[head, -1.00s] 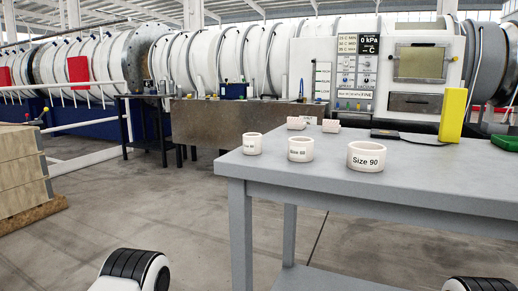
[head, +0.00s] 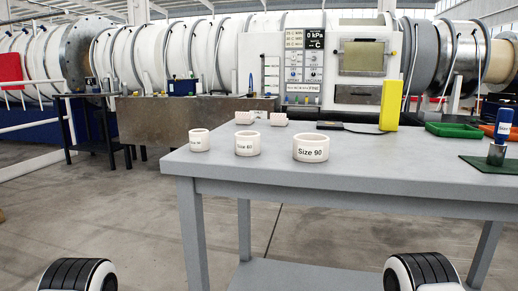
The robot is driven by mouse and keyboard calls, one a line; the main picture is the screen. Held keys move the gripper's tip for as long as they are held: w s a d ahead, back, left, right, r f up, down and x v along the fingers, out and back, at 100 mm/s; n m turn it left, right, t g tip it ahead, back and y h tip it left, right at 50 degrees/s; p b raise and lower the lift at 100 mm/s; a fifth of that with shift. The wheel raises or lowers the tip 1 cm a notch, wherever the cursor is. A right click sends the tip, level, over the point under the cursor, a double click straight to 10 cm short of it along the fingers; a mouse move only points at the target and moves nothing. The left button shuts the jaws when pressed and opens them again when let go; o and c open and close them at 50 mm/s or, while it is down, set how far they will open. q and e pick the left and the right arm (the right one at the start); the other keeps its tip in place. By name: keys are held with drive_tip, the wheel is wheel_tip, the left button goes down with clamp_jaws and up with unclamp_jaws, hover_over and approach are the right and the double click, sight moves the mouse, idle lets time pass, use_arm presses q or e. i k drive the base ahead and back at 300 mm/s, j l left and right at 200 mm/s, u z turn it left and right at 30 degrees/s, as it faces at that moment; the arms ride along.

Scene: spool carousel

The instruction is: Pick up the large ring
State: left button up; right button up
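The large ring, a white cylinder labelled "Size 90" (head: 311,148), stands upright on the grey table (head: 350,170) near its front edge. To its left stands a medium white ring (head: 247,144), and further left a smaller white ring (head: 199,141). The three stand apart from each other, with nothing touching the large one. Neither of my grippers shows. Only a rounded black-and-white part of each of my arms is visible, low at the left and right bottom edges, well short of the table.
Two small pinkish pieces (head: 278,119) lie behind the rings. A yellow block (head: 390,105) stands behind to the right, with a green tray (head: 453,130) beyond. A blue-topped item (head: 503,125) stands at the far right. The table's front middle is clear.

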sight(308, 147)
drive_tip(key=k+l+z, duration=0.1)
drive_tip(key=l+z, duration=0.15)
drive_tip(key=l, duration=1.05)
drive_tip(key=l+z, duration=0.25)
drive_tip(key=l, duration=1.1)
